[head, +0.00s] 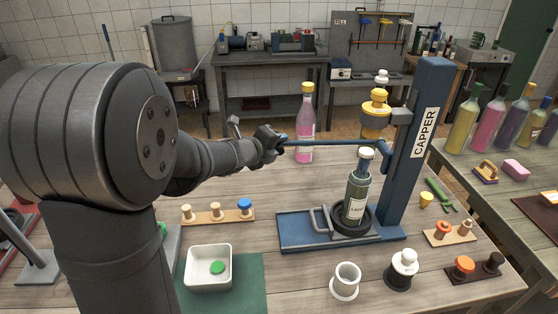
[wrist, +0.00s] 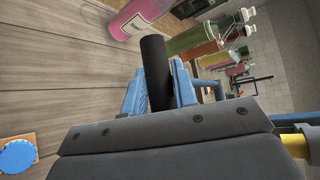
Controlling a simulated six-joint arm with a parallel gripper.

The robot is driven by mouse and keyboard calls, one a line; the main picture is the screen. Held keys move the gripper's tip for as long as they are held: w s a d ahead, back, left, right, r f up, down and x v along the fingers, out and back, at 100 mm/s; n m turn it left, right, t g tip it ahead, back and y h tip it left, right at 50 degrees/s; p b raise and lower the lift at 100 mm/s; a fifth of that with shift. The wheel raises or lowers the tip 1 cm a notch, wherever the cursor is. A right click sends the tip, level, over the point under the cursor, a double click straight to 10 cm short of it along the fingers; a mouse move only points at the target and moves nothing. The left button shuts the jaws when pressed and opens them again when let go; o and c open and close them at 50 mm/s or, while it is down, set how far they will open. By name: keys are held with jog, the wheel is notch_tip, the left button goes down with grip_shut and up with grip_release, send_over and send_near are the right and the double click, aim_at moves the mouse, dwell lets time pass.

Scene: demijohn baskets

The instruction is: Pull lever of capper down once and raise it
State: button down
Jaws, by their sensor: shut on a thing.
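The blue capper (head: 405,160) stands on the wooden table, its upright labelled CAPPER. Its blue lever (head: 325,143) reaches out to the left from the upright, about level. My gripper (head: 277,141) is at the lever's left end. In the wrist view my gripper (wrist: 165,88) is shut on the lever's black grip (wrist: 154,65), which lies between the blue fingers. The yellow capping head (head: 375,112) is above a dark green bottle (head: 356,190). The bottle stands upright in a black ring on the capper's base (head: 295,232), with a pale top in its neck.
A pink bottle (head: 305,125) stands behind the lever. A white tray (head: 209,268) with a green cap, a wooden strip of stoppers (head: 218,217), a white cup (head: 345,280) and several stoppers lie around the capper. More bottles stand on the right-hand table.

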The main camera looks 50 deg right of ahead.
jog(key=s+d+r, duration=0.2)
jog(key=r, duration=0.5)
jog(key=s+d+r, duration=0.3)
jog(key=r, duration=0.4)
jog(key=s+d+r+y, duration=0.1)
jog(key=s+d+r, duration=0.1)
jog(key=r, duration=0.5)
jog(key=shift+s+d+r+m, duration=0.15)
jog(key=shift+s+d+m, duration=0.25)
jog(key=shift+s, duration=0.15)
jog(key=shift+s+r, duration=0.1)
jog(key=shift+r, duration=0.2)
jog(key=c, duration=1.4)
grip_release()
jog(key=shift+d, duration=0.1)
jog(key=shift+o, duration=1.1)
jog(key=shift+f, duration=0.15)
jog(key=v, duration=1.7)
jog(key=shift+s+a, duration=0.15)
jog(key=shift+a, duration=0.1)
